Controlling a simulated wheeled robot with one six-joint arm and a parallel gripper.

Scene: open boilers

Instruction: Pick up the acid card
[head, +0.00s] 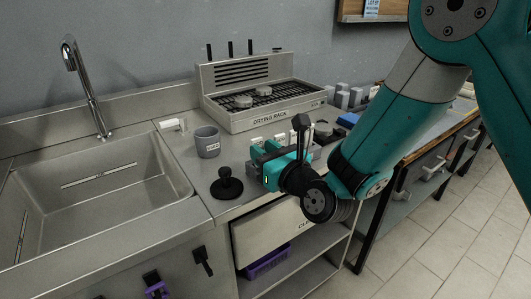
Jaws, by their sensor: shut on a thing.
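My gripper (264,161) is low over the counter beside the drying rack, between the black knobbed stand and the arm's wrist. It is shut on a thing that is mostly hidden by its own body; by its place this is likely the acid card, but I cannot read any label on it. A row of small white cards (280,138) shows just behind the gripper, in front of the rack. Their writing is too small to read. I cannot tell whether the held thing is clear of the counter.
A grey labelled cup (207,142) and a black knobbed stand (227,184) stand left of the gripper. The drying rack (262,97) is behind. A sink (90,190) with a tap (84,85) is at left. Grey blocks (348,97) and a blue item (347,120) lie at right.

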